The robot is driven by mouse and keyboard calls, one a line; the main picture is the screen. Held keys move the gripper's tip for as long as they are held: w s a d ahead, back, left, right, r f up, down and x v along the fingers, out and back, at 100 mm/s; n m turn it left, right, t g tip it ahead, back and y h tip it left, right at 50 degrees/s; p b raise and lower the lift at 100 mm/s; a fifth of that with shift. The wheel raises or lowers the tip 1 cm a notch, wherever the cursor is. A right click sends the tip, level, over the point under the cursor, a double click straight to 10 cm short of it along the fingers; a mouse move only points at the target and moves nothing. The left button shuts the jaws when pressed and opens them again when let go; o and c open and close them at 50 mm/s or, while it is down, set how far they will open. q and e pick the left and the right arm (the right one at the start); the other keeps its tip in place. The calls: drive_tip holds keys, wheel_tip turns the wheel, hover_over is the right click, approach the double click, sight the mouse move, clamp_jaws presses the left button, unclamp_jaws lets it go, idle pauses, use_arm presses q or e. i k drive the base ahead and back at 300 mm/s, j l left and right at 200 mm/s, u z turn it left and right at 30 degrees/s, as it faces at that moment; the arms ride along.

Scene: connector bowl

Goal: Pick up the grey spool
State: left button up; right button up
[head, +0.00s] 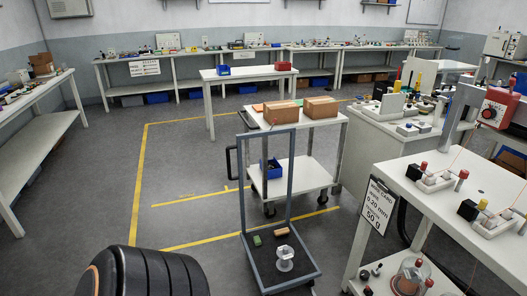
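A light grey spool (285,257) stands on the dark platform of a blue-grey trolley (268,274), near the platform's right side. A small green block (257,240) and a brown block (281,232) lie behind it on the same platform. The trolley's tall frame handle rises behind them. Neither of my grippers is in view, so their relation to the spool is hidden. A dark, rounded, ribbed part at the bottom left seems to be part of my arm.
A white cart (290,175) with two brown boxes (320,107) stands behind the trolley. A white bench (455,190) with small apparatus is at the right, with a glass bowl (411,277) on its lower shelf. Grey floor (195,215) with yellow lines is open left of the trolley.

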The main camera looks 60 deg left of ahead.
sight(284, 265)
drive_tip(key=u, duration=2.3)
drive_tip(key=i+l+u, duration=0.5)
drive_tip(key=l+u, duration=0.2)
drive_tip(key=i+l, duration=0.1)
drive_tip(key=l, duration=0.2)
drive_tip(key=i+l+u, duration=0.1)
drive_tip(key=l, duration=0.25)
drive_tip(key=i+l+u, duration=0.1)
drive_tip(key=l, duration=0.2)
